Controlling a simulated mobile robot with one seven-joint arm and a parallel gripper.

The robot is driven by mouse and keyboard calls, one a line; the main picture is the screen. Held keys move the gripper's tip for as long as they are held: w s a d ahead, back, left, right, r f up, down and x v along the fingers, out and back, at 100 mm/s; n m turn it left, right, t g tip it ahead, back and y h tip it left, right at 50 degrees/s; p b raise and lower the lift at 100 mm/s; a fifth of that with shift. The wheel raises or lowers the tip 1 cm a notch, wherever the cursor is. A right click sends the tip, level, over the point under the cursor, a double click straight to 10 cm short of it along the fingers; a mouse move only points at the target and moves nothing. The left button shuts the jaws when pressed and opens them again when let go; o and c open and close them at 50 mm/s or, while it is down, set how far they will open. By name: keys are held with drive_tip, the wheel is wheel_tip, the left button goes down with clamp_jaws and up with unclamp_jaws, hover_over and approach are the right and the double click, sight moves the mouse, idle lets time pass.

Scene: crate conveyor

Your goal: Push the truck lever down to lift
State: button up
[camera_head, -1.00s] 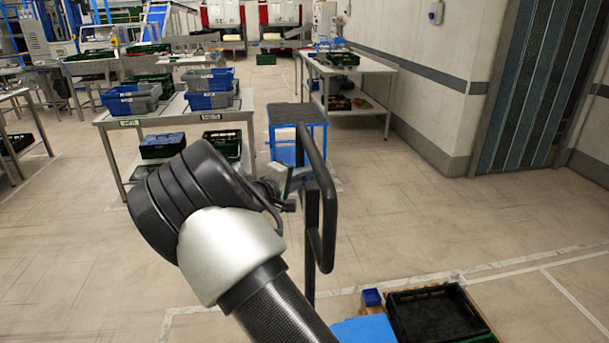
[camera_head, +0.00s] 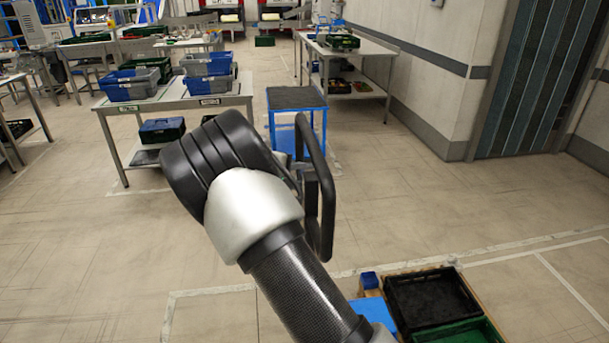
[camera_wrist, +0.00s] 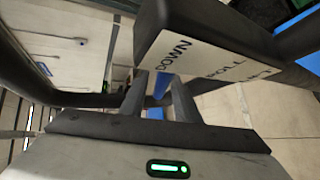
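The truck's black handle loop (camera_head: 318,190) stands upright beside my arm in the head view. In the wrist view a black block on the handle (camera_wrist: 195,32) carries a white label reading "DOWN" and what looks like "ROLL", with more letters beyond. My gripper (camera_wrist: 160,80) has its two fingers apart, with blue and pale floor showing through the gap. The fingertips are at the block's lower edge by the word "DOWN"; I cannot tell whether they touch it. The lever does not stand out clearly from the block. My arm hides the gripper in the head view.
Black and green crates (camera_head: 432,298) lie at the lower right, beside a blue surface. A blue cart (camera_head: 297,98) stands ahead, with a table of blue and grey crates (camera_head: 180,103) to its left and another table (camera_head: 350,62) behind. The floor to the right is open.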

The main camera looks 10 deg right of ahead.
drive_tip(key=shift+a+f, duration=0.1)
drive_tip(key=shift+f, duration=0.15)
